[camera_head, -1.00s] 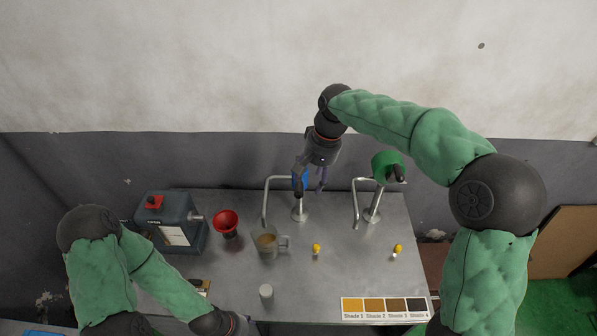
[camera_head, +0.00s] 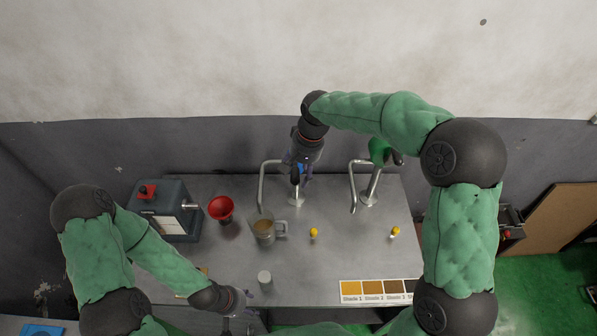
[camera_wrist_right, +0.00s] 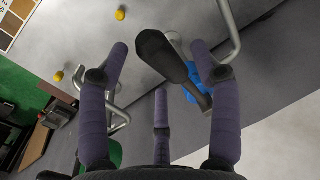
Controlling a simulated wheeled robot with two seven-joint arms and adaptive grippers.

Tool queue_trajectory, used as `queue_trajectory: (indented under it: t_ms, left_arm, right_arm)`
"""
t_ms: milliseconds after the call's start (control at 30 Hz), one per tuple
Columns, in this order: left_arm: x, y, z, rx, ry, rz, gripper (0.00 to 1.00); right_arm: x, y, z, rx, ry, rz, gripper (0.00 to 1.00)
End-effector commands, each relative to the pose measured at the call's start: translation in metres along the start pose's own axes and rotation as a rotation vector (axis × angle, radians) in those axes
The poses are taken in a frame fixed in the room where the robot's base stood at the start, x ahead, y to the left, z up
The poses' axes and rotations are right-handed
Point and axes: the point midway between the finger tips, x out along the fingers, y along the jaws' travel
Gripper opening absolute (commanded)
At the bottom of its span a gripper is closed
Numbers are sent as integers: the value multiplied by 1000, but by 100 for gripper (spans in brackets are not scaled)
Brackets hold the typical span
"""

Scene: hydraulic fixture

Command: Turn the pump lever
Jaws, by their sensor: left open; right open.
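The blue pump (camera_wrist_right: 200,85) has a dark lever (camera_wrist_right: 167,58) and a bent metal spout (camera_head: 262,185). In the head view the blue pump is mostly hidden behind my right gripper (camera_head: 298,172). In the right wrist view the lever lies between the spread fingers of my right gripper (camera_wrist_right: 160,55); I cannot tell whether any finger touches it. A second pump, green (camera_head: 380,150), stands to the right with its own spout (camera_head: 352,188). My left gripper (camera_head: 240,303) is low over the front of the table, apart from both pumps.
On the grey table (camera_head: 330,260) stand a machine box (camera_head: 165,210) with a red knob, a red funnel (camera_head: 221,208), a mug (camera_head: 264,230) of brownish liquid, a small white cylinder (camera_head: 265,280), and two yellow-topped pieces (camera_head: 313,233). A shade card (camera_head: 375,291) lies at front right.

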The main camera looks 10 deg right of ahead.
Motion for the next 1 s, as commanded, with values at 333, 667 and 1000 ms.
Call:
queue_trajectory:
  t_ms: [333,667,1000]
  left_arm:
    - [0,0,0,0,0,0,50]
    - [0,0,0,0,0,0,50]
    - [-18,6,1,0,0,0,50]
  right_arm:
    - [10,0,0,0,0,0,64]
    - [9,0,0,0,0,0,0]
    - [-2,-2,-4,11,-41,3,0]
